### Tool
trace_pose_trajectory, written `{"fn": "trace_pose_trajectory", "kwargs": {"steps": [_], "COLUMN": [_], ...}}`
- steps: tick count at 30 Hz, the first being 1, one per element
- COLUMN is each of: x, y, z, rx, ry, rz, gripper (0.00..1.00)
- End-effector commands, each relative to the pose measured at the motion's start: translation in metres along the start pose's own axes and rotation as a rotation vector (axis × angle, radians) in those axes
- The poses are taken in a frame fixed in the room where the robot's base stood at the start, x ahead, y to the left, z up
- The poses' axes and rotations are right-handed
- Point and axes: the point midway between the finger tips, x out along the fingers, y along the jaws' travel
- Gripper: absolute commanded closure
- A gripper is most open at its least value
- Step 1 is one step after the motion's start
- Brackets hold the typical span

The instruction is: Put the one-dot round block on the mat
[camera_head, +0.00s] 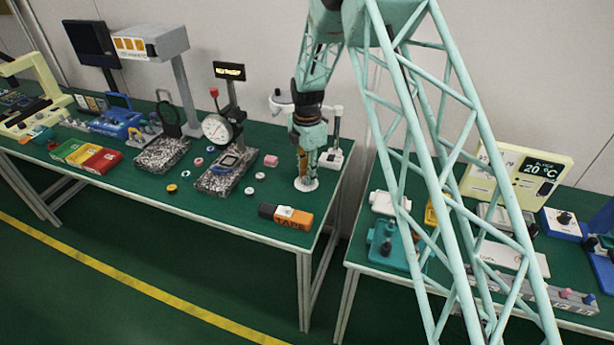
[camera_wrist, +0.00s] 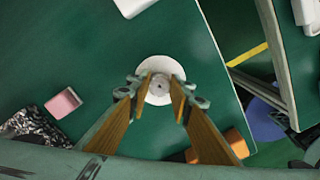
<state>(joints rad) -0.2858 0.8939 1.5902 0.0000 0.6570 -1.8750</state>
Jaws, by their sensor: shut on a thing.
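The mat (camera_head: 306,187) is a white round disc on the green bench near its right end; it also shows in the wrist view (camera_wrist: 160,65). My gripper (camera_head: 304,176) points straight down over the mat. In the wrist view its fingertips (camera_wrist: 160,88) are shut on a small pale round block (camera_wrist: 159,87), which looks to have one dark dot at its centre. The block is over the mat's middle; I cannot tell whether it touches the mat. In the head view the fingers hide the block.
Several small round blocks, white (camera_head: 249,190), yellow (camera_head: 172,188) and pink (camera_head: 198,161), lie left of the mat. A pink block (camera_head: 270,161) is nearby. An orange-black tape tool (camera_head: 287,216) lies in front, and a dial gauge on a granite base (camera_head: 222,180) stands left.

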Motion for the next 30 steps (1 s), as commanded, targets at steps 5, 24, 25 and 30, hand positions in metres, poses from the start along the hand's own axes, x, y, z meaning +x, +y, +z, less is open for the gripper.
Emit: {"fn": "trace_pose_trajectory", "kwargs": {"steps": [5, 24, 25, 30], "x": [0.001, 0.002, 0.001, -0.007], "y": [0.000, 0.000, 0.000, 0.000], "z": [0.000, 0.000, 0.000, 0.000], "rx": [0.000, 0.000, 0.000, 0.000], "ry": [0.000, 0.000, 0.000, 0.000], "rz": [0.000, 0.000, 0.000, 0.000], "gripper": [0.92, 0.67, 0.67, 0.67]}}
